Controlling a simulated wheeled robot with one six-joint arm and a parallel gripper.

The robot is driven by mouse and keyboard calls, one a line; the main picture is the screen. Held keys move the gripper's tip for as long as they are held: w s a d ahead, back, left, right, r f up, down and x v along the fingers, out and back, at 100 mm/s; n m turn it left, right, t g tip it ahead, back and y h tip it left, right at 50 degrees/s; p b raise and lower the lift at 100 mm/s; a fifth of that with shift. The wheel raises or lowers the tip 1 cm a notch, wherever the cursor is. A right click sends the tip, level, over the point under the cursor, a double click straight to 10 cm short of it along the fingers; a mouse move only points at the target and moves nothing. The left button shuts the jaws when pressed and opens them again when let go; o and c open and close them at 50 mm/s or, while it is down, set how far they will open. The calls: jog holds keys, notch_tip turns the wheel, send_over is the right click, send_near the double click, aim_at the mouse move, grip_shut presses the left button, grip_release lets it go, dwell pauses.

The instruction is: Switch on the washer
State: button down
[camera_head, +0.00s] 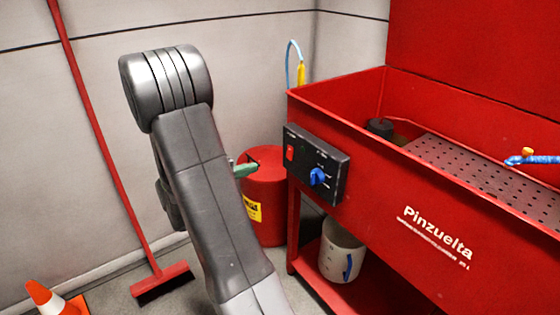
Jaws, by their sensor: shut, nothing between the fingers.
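The washer (375,195) is a red open-topped basin on legs at the right, with "Pinzuelta" on its front. A black control panel (328,162) is fixed at the left end of that front. It carries a red switch (290,153) and a blue knob (317,177). My grey arm stands in the middle of the view and hides most of my gripper. A small greenish tip of my gripper (246,169) shows just left of the panel, apart from it in the picture. It is shut and empty. The switch's position is too small to tell.
A red drum (268,208) with a yellow label stands behind the arm, left of the washer. A whitish bucket (341,250) sits on the washer's lower shelf (318,284). A red broom (112,160) leans on the left wall, near an orange cone (47,299).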

aim_at(288, 158)
jog(key=b+x, duration=0.1)
jog(key=x, duration=1)
jog(key=shift+w+d, duration=0.1)
jog(key=shift+d, duration=0.05)
jog(key=shift+d+f+b, duration=0.1)
jog(key=shift+f+b, duration=0.25)
jog(key=shift+b, duration=0.35)
jog(key=shift+w+r, duration=0.1)
jog(key=shift+r, duration=0.15)
